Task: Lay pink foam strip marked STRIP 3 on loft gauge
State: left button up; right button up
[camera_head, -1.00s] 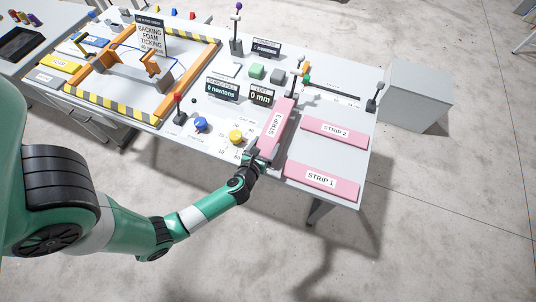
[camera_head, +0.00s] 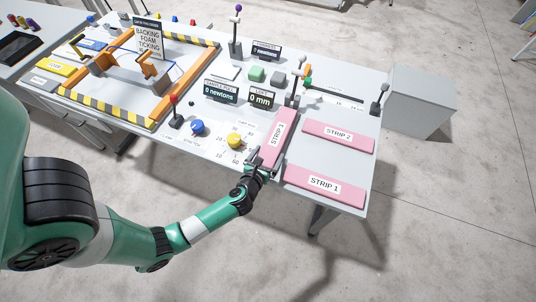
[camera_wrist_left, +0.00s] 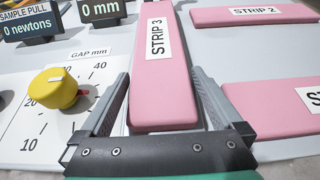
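The pink STRIP 3 (camera_head: 270,152) lies lengthwise on the table's right part, left of the other strips. Its far end is beside the LOFT display (camera_head: 261,99), which reads 0 mm; whether it touches the gauge there is unclear. My left gripper (camera_head: 264,165) is at its near end. In the left wrist view, STRIP 3 (camera_wrist_left: 160,98) passes between the fingertips of my left gripper (camera_wrist_left: 160,90), with a gap on each side. The gripper is open. My right gripper is out of view.
STRIP 2 (camera_head: 350,143) and STRIP 1 (camera_head: 300,177) lie to the right. A yellow GAP knob (camera_head: 235,141) and a blue knob (camera_head: 197,127) stand to the left. Levers, displays and blocks crowd the back. The striped frame (camera_head: 100,106) occupies the left.

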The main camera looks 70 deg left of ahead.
pick_arm(q)
jog(key=shift+r, duration=0.3)
jog(key=p+v, duration=0.2)
jog(key=v, duration=1)
jog(key=shift+f, duration=0.1)
